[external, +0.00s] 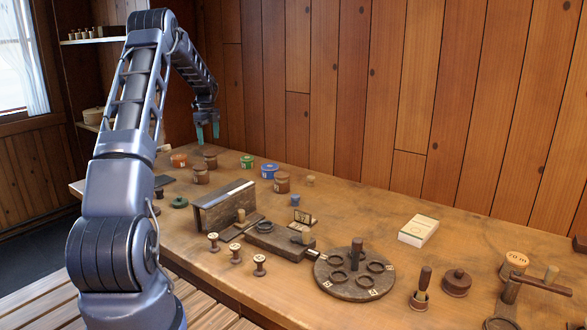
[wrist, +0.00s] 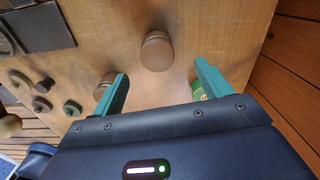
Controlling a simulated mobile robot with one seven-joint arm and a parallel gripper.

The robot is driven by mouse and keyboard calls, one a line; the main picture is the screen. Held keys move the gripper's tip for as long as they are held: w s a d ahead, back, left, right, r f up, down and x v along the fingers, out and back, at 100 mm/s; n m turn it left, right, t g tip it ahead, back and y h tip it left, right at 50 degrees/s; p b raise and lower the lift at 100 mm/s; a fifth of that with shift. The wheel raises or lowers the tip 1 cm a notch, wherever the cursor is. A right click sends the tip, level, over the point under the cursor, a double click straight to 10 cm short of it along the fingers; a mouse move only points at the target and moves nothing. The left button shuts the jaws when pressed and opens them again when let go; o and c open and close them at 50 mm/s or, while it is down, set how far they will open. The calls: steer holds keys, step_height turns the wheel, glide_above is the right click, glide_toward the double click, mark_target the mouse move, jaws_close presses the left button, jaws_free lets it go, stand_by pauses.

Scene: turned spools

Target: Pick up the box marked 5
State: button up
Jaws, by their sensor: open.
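Several small round lidded boxes stand at the far left of the table in the external view: an orange-red one (external: 179,160), brown ones (external: 201,175) (external: 210,160) (external: 282,183), a green one (external: 247,161) and a blue one (external: 270,170). Their marks are too small to read, so I cannot tell which is marked 5. My gripper (external: 207,132) is open and empty above them, fingers pointing down. In the wrist view a brown round box (wrist: 157,52) lies ahead, between the lines of the teal fingers. Another brown box (wrist: 104,88) and a green one (wrist: 198,91) are partly hidden behind the fingers.
A long dark trough (external: 222,207) stands in front of the boxes, with small spools (external: 236,253) nearer the edge. A round dark board with rings (external: 354,287) and a white box (external: 418,230) are to the right. A plank wall (external: 400,90) rises behind the table.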

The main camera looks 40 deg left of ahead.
mark_target(210, 160)
step_height(210, 160, down, 6)
steer(key=shift+r, duration=0.25)
steer(key=shift+s+d+f, duration=0.1)
steer(key=shift+s+f, duration=0.05)
steer(key=shift+f, duration=1.25)
steer(key=shift+s+d+f, duration=0.1)
steer(key=shift+f, duration=1.3)
steer(key=c, duration=1.1)
